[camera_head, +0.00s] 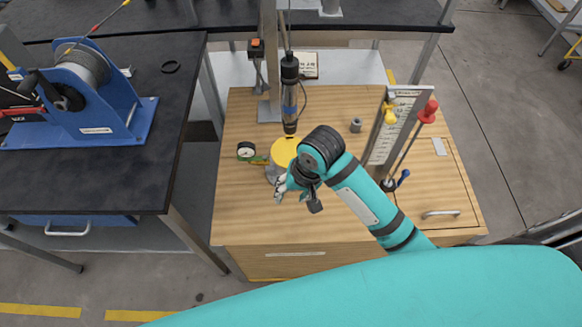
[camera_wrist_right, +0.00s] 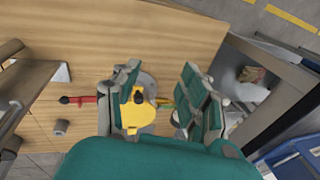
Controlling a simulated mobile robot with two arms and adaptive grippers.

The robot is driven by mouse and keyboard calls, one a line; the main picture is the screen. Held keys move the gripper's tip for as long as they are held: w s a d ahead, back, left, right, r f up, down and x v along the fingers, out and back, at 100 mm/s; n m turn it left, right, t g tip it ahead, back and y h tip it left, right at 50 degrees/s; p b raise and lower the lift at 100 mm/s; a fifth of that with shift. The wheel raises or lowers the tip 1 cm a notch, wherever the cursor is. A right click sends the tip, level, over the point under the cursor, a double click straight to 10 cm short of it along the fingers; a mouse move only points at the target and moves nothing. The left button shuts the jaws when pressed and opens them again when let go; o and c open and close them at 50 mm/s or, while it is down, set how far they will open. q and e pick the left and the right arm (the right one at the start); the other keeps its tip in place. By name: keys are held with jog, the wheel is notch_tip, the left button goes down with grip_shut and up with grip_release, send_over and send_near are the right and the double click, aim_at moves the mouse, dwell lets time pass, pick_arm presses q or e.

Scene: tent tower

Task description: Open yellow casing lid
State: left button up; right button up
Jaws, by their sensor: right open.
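The yellow casing lid (camera_head: 286,149) is a round disc on top of a grey casing (camera_head: 271,174) on the wooden workbench. It looks closed on the casing in the head view. My right gripper (camera_head: 282,187) is at the near side of the casing and partly covers it. In the wrist view my right gripper (camera_wrist_right: 168,97) is open, with its two fingers apart. The yellow lid (camera_wrist_right: 141,112) shows there beside and behind the left-hand finger, with a dark knob on it. I cannot tell whether a finger touches the lid. My left gripper is not in view.
A dark cylindrical tool (camera_head: 290,95) hangs just behind the lid. A pressure gauge (camera_head: 246,151) lies left of the casing. A panel with red and yellow handles (camera_head: 397,125) stands to the right. A small grey cylinder (camera_head: 355,125) stands between. The front left of the bench is clear.

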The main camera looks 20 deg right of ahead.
jog(key=w+d+r+m+g+h, duration=0.2)
jog(key=w+d+r+m, duration=0.1)
jog(key=w+r+m, duration=0.65)
jog(key=shift+n, duration=0.75)
jog(key=f, duration=0.6)
jog(key=w+f, duration=0.1)
jog(key=f, duration=0.5)
jog(key=w+f, duration=0.1)
jog(key=f, duration=0.5)
jog(key=shift+d+f, duration=0.15)
grip_shut()
